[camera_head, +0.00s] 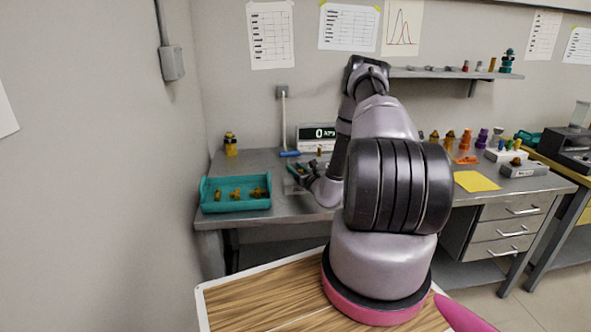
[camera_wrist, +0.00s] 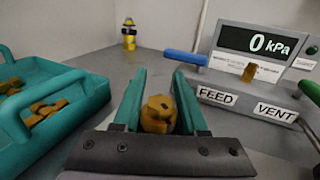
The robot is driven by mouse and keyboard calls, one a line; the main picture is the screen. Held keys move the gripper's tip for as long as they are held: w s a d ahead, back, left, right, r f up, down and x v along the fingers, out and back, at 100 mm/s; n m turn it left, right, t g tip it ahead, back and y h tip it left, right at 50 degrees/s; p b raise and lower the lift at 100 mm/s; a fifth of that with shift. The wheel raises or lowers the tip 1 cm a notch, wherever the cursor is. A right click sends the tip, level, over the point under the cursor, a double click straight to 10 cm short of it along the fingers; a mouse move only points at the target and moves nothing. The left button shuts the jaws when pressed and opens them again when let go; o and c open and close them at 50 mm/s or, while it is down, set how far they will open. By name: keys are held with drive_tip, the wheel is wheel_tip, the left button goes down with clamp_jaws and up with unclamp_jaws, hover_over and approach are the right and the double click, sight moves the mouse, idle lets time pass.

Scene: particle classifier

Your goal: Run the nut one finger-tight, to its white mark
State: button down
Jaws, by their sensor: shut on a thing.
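My gripper (camera_wrist: 158,100) has two teal fingers on either side of a brass-orange part, which looks like the nut (camera_wrist: 157,115). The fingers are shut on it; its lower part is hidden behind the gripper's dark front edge. In the head view my gripper (camera_head: 302,172) is low over the bench, right of the teal tray, and the held part is too small to make out. I cannot make out a white mark. A small brass fitting (camera_wrist: 249,72) stands on the grey block with FEED and VENT labels (camera_wrist: 246,101), ahead and right of my gripper, apart from it.
A teal tray (camera_head: 206,207) holds several brass parts at left. A gauge display (camera_wrist: 267,43) reads 0 kPa behind the labelled block. A blue handle (camera_wrist: 186,57) juts left from the block. A yellow-black figure (camera_wrist: 129,33) stands at the back.

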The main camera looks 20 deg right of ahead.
drive_tip(key=shift+h, duration=0.3)
drive_tip(key=m+h, duration=0.2)
drive_tip(key=d+m+g+h, duration=0.1)
drive_tip(key=h, duration=0.2)
drive_tip(key=m+h, duration=0.2)
drive_tip(key=h, duration=0.1)
drive_tip(key=shift+s+d+m, duration=0.15)
drive_tip(key=shift+d+m, duration=0.1)
drive_tip(key=shift+m, duration=0.05)
drive_tip(key=shift+s+d+m+g+h, duration=0.1)
drive_tip(key=shift+d+m+g+h, duration=0.15)
drive_tip(key=shift+m+g+h, duration=0.65)
drive_tip(key=shift+s+d+m+g+h, duration=0.2)
drive_tip(key=shift+m+g+h, duration=0.4)
drive_tip(key=shift+h, duration=0.5)
drive_tip(key=shift+s+d+m+g+h, duration=0.1)
drive_tip(key=shift+d+m+g+h, duration=0.15)
drive_tip(key=shift+m+g+h, duration=0.5)
drive_tip(key=shift+h, duration=0.35)
drive_tip(key=c, duration=0.7)
unclamp_jaws()
drive_tip(key=v, duration=1)
drive_tip(key=shift+s+a, duration=0.3)
